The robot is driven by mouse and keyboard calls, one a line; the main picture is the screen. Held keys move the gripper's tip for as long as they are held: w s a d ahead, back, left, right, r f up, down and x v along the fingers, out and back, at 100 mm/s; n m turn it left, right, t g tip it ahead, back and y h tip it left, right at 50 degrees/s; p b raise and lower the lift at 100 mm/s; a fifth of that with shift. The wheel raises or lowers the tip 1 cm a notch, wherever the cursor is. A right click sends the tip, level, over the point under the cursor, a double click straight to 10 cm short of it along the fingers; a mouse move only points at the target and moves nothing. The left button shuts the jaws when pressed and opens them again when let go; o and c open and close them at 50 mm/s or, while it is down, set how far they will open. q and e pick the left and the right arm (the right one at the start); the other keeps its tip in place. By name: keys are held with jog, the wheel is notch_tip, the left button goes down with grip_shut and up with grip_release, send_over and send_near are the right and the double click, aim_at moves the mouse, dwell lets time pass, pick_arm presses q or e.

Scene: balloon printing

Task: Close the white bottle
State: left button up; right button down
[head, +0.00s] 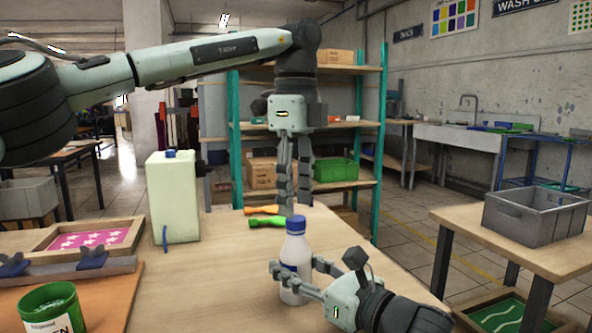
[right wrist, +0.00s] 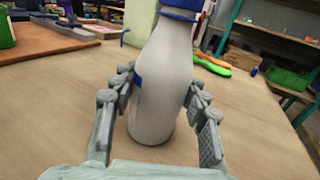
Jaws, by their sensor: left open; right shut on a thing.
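The white bottle (head: 294,258) stands upright near the table's front right, with a blue cap (head: 296,224) on its top. I cannot tell how tightly the cap sits. My right gripper (head: 298,272) is shut on the bottle's body from the right. In the right wrist view the bottle (right wrist: 160,80) is between the two fingers, and the blue cap (right wrist: 182,8) is cut off by the top edge. My left gripper (head: 293,196) is open, pointing down, above and behind the bottle in the head view, apart from the cap.
Orange and green tools (head: 267,221) lie behind the bottle. A large pale jug (head: 173,198) stands at the left, with a framed pink star screen (head: 95,238) and a green cup (head: 50,310) further left. A grey crate (head: 535,215) is on another table at right.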

pick_arm(q)
jog(key=shift+f, duration=1.5)
